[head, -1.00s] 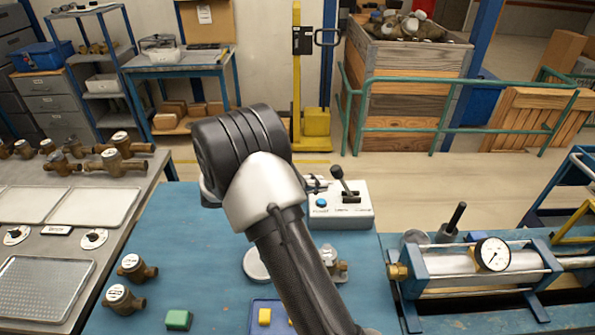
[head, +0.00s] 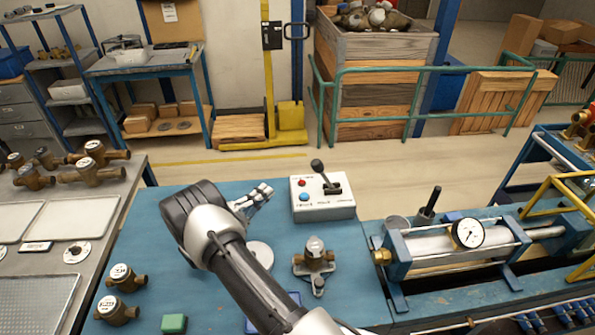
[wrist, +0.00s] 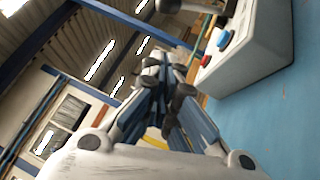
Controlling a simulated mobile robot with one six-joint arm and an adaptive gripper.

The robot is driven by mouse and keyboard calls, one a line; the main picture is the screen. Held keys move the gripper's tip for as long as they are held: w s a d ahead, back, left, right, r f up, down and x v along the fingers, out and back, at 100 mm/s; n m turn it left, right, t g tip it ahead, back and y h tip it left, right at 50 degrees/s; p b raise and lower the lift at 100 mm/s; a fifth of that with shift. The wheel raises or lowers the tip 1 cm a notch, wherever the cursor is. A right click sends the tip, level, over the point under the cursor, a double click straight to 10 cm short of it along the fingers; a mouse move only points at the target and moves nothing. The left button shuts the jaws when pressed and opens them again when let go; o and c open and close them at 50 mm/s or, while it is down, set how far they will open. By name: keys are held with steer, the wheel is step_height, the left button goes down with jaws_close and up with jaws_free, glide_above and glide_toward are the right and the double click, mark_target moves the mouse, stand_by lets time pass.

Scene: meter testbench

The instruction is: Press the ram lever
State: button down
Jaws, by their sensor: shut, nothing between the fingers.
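A white control box (head: 322,208) stands at the back of the blue bench. On its top are a lever with a black ball knob (head: 317,165), a red button (head: 302,183) and a blue button (head: 304,197). A second, black-handled lever (head: 431,202) stands upright beside the ram cylinder (head: 445,246); I cannot tell which one is the ram lever. My gripper (head: 266,190) is shut and empty, just left of the box and apart from it. In the wrist view, my fingers (wrist: 155,62) are together, with the box (wrist: 262,55) to their right.
A brass meter on a clamp (head: 314,258) stands in front of the box. A round dial gauge (head: 468,233) sits on the ram cylinder. Loose brass meters (head: 122,277) and a green block (head: 174,323) lie at the front left. Bare blue bench surrounds the box's front.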

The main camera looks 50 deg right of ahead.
steer(key=shift+s+r+x, duration=0.1)
steer(key=shift+s+x, duration=0.35)
steer(key=shift+x, duration=1.7)
steer(key=shift+s+r+x, duration=0.1)
steer(key=shift+s+x, duration=0.4)
steer(key=shift+x, duration=1.6)
steer(key=shift+s+r+x, duration=0.1)
steer(key=shift+s+x, duration=0.35)
steer(key=shift+x, duration=1.7)
steer(key=shift+w+a, duration=0.1)
